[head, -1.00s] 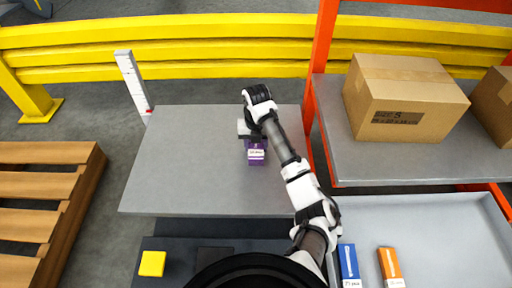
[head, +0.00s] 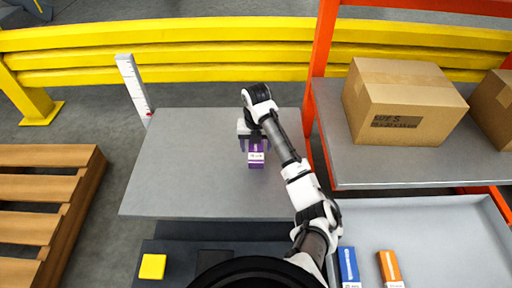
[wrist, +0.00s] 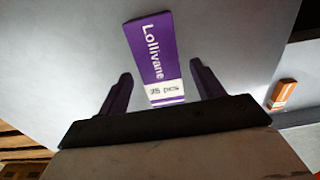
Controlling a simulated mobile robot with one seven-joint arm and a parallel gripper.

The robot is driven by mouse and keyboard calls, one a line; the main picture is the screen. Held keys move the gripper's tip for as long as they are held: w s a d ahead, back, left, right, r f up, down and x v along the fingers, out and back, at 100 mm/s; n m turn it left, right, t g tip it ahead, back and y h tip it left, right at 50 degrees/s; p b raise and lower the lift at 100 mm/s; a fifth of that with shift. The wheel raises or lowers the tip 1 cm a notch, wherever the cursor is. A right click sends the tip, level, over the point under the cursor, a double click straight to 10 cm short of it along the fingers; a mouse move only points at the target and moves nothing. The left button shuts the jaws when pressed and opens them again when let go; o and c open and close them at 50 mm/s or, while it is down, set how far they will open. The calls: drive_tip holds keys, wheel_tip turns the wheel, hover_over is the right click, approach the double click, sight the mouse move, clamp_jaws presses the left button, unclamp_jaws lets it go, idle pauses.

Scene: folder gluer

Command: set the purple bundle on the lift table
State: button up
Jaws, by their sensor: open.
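The purple bundle (head: 257,157) rests on the grey top of the lift table (head: 190,180), near its right side. It also shows in the wrist view (wrist: 153,58) with a white label band, lying between and beyond my two fingers. My gripper (head: 254,142) is low over the table at the bundle. In the wrist view my gripper (wrist: 160,92) has its fingers spread wide, with a gap on each side of the bundle's near end.
A shelf (head: 385,165) with cardboard boxes (head: 405,100) stands to the right. Below it, a grey tray (head: 440,235) holds a blue bundle (head: 348,265) and an orange bundle (head: 390,268). A wooden pallet (head: 40,205) is at left. The table's left half is clear.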

sight(256, 150)
wheel_tip(256, 150, up, 10)
drive_tip(key=p, duration=0.4)
drive_tip(key=shift+r, duration=0.2)
